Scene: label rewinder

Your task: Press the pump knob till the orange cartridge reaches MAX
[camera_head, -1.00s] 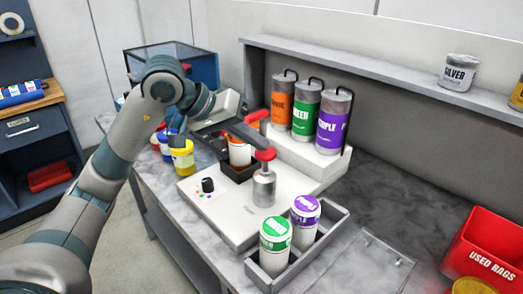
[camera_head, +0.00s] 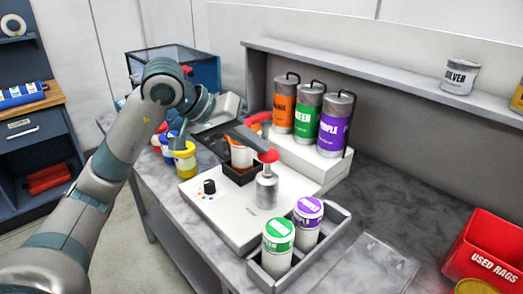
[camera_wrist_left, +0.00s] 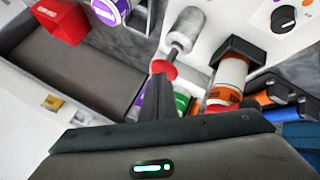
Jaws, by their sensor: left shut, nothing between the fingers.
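The pump (camera_head: 266,190) is a silver cylinder with a red knob (camera_head: 268,156) on a thin stem, standing on the white machine base. My left gripper (camera_head: 258,148) is shut and empty, with its fingertips right at the knob. In the left wrist view the dark fingertips (camera_wrist_left: 160,85) overlap the red knob (camera_wrist_left: 166,70); I cannot tell whether they touch it. The orange cartridge (camera_head: 241,156) stands in a black holder, partly hidden by the gripper. Its orange band shows in the left wrist view (camera_wrist_left: 230,91). I cannot read its MAX mark. My right gripper is out of view.
A grey tray (camera_head: 335,236) with green (camera_head: 278,236) and purple (camera_head: 307,211) cartridges stands in front of the pump. Orange, green and purple canisters (camera_head: 307,112) stand behind. A black dial (camera_head: 209,186) is left of the pump. A red rag bin (camera_head: 490,250) is at the right.

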